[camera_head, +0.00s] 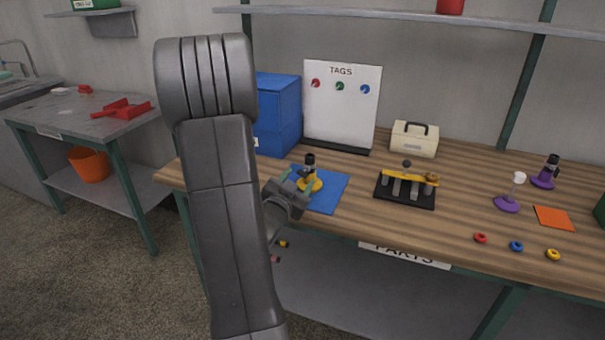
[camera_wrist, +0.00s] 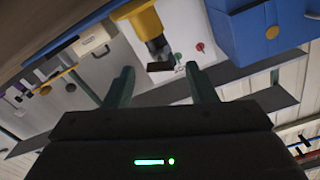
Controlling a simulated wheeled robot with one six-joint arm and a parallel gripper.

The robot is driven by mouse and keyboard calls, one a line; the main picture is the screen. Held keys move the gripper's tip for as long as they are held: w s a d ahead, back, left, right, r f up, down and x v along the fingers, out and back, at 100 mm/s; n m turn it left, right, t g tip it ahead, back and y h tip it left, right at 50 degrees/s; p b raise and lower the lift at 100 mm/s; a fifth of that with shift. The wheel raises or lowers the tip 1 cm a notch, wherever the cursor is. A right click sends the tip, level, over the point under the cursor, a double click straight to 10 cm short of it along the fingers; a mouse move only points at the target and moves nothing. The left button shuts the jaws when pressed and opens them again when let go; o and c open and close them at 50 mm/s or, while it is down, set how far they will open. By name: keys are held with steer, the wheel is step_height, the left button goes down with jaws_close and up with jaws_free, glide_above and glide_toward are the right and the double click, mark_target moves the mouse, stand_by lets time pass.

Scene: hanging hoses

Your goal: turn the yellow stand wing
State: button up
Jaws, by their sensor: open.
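The yellow stand (camera_head: 311,185) stands upright on a blue mat (camera_head: 333,188) near the left end of the workbench. A dark fitting (camera_head: 310,160) sits on top of it. My gripper (camera_head: 290,184) is just left of the stand, partly overlapping it in the head view. In the wrist view my gripper (camera_wrist: 160,70) is open. The yellow part (camera_wrist: 143,19) and the dark fitting (camera_wrist: 157,50) show ahead, with the fitting's dark end between the fingertips. I see no clear contact. The wing cannot be told apart from the dark fitting.
A blue box (camera_head: 278,112), a tags board (camera_head: 341,105) and a cream toolbox (camera_head: 414,140) stand behind. Right of the mat are a black rack (camera_head: 405,197) with a yellow bar, purple stands (camera_head: 507,204), an orange mat (camera_head: 553,217) and small rings (camera_head: 516,246).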

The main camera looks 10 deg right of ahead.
mark_target(302, 174)
steer(key=shift+x, duration=1.75)
steer(key=c, duration=1)
